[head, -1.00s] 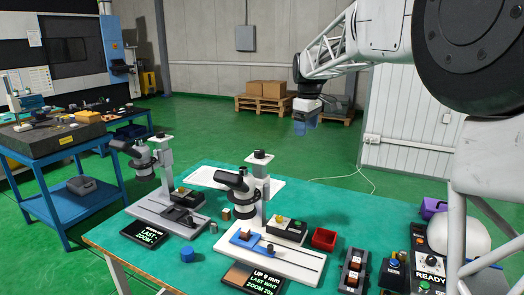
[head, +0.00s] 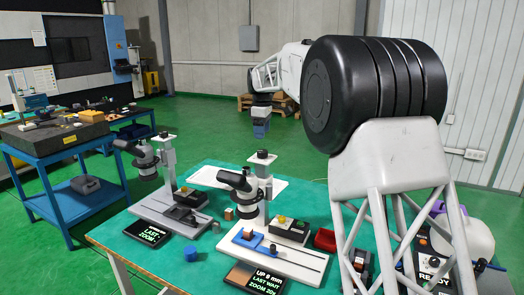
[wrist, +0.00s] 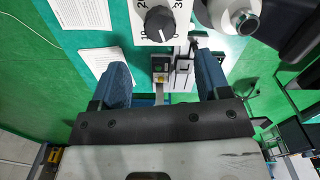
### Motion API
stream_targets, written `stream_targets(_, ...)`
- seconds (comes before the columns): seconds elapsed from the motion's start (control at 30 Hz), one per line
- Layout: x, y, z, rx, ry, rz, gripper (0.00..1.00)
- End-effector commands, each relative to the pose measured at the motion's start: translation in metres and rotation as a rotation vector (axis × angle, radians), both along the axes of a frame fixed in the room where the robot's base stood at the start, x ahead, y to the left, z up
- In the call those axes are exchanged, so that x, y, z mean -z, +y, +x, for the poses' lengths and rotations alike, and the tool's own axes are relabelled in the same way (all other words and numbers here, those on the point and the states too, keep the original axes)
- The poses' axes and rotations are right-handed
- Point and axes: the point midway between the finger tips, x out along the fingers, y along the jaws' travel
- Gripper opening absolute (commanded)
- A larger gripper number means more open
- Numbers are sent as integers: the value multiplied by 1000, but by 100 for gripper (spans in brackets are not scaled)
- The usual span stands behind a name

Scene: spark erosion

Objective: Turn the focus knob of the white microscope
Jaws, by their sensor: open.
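The white microscope (head: 239,186) stands on a white base near the middle of the table, with a black knob (head: 262,155) on its column top. A similar microscope (head: 147,157) on a grey base stands to its left. My gripper (head: 261,129) hangs above and apart from the white microscope in the head view, pointing down. In the wrist view its two blue fingers (wrist: 163,72) are spread and empty. A black dial knob (wrist: 158,23) on a numbered white plate lies beyond the fingertips; I cannot tell which microscope it belongs to. I cannot make out a side focus knob.
A blue cylinder (head: 191,254) and a red bin (head: 324,239) are on the green table. My arm hides much of the table's right side. A blue cart (head: 54,147) stands at left.

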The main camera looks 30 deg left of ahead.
Motion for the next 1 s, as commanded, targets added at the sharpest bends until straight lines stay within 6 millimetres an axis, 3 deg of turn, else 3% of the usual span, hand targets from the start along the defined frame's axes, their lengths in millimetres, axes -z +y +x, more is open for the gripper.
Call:
stream_targets(0.47,8,0,0,1,1,-1,70)
stream_targets(1.0,66,-1,0,2,1,-1,70)
